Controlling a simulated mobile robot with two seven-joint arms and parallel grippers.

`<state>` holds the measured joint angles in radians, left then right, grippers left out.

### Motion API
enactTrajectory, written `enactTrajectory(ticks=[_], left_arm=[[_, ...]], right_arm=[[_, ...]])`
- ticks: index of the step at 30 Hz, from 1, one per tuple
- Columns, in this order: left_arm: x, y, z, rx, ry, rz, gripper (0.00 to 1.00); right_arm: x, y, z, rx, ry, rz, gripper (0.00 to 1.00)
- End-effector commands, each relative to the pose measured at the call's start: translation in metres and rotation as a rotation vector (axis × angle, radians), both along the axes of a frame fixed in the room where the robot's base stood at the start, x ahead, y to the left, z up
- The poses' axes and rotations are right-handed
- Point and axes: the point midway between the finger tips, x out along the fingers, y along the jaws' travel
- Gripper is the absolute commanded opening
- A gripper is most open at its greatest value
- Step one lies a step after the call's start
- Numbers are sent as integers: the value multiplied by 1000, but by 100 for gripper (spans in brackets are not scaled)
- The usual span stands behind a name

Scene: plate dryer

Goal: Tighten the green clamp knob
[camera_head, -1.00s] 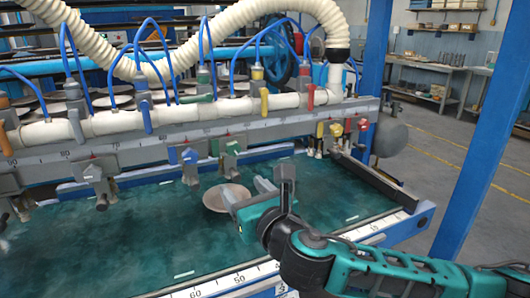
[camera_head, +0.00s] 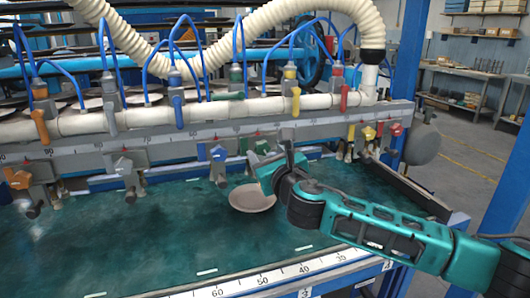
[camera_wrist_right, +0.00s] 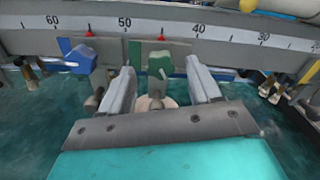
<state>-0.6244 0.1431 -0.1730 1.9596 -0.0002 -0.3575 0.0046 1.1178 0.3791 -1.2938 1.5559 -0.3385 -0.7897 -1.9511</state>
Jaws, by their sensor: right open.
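The green clamp knob (camera_head: 262,147) sits on a grey clamp on the ruled rail, right of a blue clamp knob (camera_head: 218,153). In the right wrist view the green knob (camera_wrist_right: 158,64) shows upright, centred beyond my fingers. My right gripper (camera_head: 266,162) is at the front of this clamp and partly covers it in the head view. In the wrist view my right gripper (camera_wrist_right: 161,80) is open, with one finger on each side of the clamp's line. I cannot tell whether the fingers touch it. My left gripper is not in view.
A round pale plate (camera_head: 252,198) lies on the green bed below the gripper. Yellow (camera_head: 369,133) and red (camera_head: 396,129) knobs stand farther right on the rail (camera_head: 330,124). Blue hoses and a white pipe (camera_head: 215,112) run above it. The front bed is mostly clear.

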Motion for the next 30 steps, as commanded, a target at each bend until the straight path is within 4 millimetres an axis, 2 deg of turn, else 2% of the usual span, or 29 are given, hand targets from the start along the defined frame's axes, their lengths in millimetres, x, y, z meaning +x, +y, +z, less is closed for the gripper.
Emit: enactTrajectory(ticks=[6,18,30], left_arm=[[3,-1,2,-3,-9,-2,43],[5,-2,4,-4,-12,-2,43],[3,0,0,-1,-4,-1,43]], right_arm=[[17,5,0,1,0,0,63],[20,7,0,1,1,1,62],[20,7,0,1,0,0,23]])
